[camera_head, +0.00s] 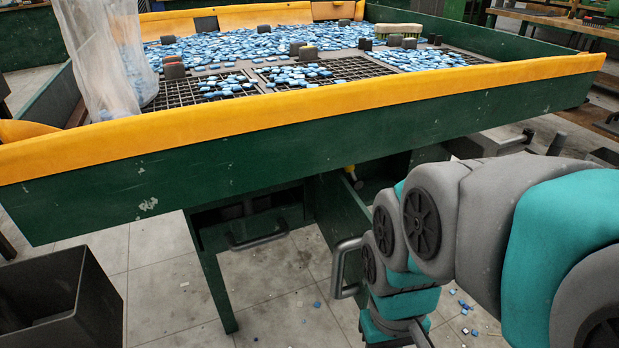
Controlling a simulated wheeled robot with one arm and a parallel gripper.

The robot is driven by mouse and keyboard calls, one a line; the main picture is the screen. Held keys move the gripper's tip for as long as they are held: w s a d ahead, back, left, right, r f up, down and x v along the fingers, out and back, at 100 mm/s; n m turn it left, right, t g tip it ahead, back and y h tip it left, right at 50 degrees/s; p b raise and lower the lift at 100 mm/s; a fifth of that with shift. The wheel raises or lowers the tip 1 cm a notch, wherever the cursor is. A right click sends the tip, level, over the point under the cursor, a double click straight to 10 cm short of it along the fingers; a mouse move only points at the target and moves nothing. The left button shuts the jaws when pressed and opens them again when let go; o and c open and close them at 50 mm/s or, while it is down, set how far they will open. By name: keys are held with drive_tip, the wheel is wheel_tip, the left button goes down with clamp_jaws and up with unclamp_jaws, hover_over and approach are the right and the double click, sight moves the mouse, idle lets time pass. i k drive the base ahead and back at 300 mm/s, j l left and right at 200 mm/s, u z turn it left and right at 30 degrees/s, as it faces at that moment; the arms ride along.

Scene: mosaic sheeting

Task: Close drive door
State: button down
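Under the green table, a green door panel (338,212) stands swung out towards me, with a dark compartment (376,178) open behind it. I take it for the drive door. A grey bar handle (341,272) is on its near end. My teal and grey arm reaches down from the right, just right of this handle, and hides part of the door. The arm's lower end runs out of the bottom edge, so my gripper is not in view. I cannot tell whether the arm touches the door.
The table's yellow-padded rim (300,108) overhangs the door. Blue tiles (240,50) lie on its grid top. Another grey handle (258,238) sits left under the table. A dark bin (62,305) stands lower left. Loose tiles lie on the floor (175,290), which is otherwise fairly clear.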

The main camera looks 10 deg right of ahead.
sight(342, 219)
drive_tip(key=k+j, duration=0.2)
drive_tip(key=k, duration=0.25)
drive_tip(key=k+j+z, duration=0.1)
drive_tip(key=k+j, duration=0.15)
drive_tip(key=k, duration=0.2)
